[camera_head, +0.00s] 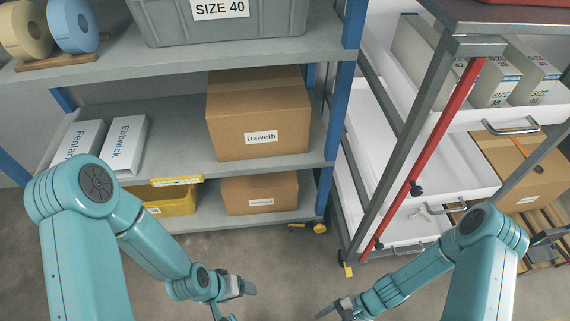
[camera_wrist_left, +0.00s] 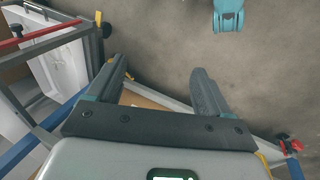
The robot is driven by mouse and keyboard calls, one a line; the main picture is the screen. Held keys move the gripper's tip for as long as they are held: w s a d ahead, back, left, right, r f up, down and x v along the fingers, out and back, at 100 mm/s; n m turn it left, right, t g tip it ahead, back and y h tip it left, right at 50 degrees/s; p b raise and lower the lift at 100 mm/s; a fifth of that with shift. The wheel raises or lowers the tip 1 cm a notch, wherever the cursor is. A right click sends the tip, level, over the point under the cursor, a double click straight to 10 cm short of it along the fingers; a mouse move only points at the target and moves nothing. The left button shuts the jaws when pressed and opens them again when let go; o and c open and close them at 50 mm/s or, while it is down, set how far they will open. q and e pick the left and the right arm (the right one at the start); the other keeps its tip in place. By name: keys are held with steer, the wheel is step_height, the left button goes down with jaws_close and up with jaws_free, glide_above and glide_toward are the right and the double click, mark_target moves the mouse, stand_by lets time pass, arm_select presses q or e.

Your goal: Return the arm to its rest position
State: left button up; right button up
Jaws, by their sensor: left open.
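My left arm comes in from the left in the head view, and its gripper (camera_head: 240,302) hangs low in front of the shelf unit, over the floor. In the left wrist view the left gripper (camera_wrist_left: 160,82) has its two dark fingers wide apart with nothing between them. My right gripper (camera_head: 338,308) is at the bottom edge of the head view, pointing left. Only part of it shows, so its opening cannot be made out. Nothing is seen held by it.
A grey shelf unit (camera_head: 165,165) with blue posts holds a Daweth carton (camera_head: 258,115), white boxes (camera_head: 126,146), a yellow bin (camera_head: 168,200) and a grey SIZE 40 bin (camera_head: 220,24). A drawer cart (camera_head: 420,110) stands right. Bare floor (camera_head: 285,275) lies between my grippers.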

arm_select(q)
step_height(320, 180, up, 18)
steer(key=s+g+p, duration=0.1)
steer(key=s+p, duration=0.1)
steer(key=p, duration=1.6)
steer(key=shift+s+d, duration=0.2)
steer(key=shift+d, duration=0.15)
arm_select(e)
steer(key=w+r+n+t+h, duration=0.1)
steer(key=r+n, duration=0.2)
steer(key=r, duration=0.6)
steer(key=w+a+r+n+t+h, duration=0.1)
steer(key=w+r+n, duration=0.1)
steer(key=r, duration=0.7)
steer(key=w+r+n+t+h, duration=0.1)
steer(key=r+n, duration=0.3)
steer(key=r, duration=0.5)
steer(key=shift+w+a+t+h, duration=0.15)
steer(key=shift+w+t+h, duration=0.15)
steer(key=shift+t+h, duration=0.25)
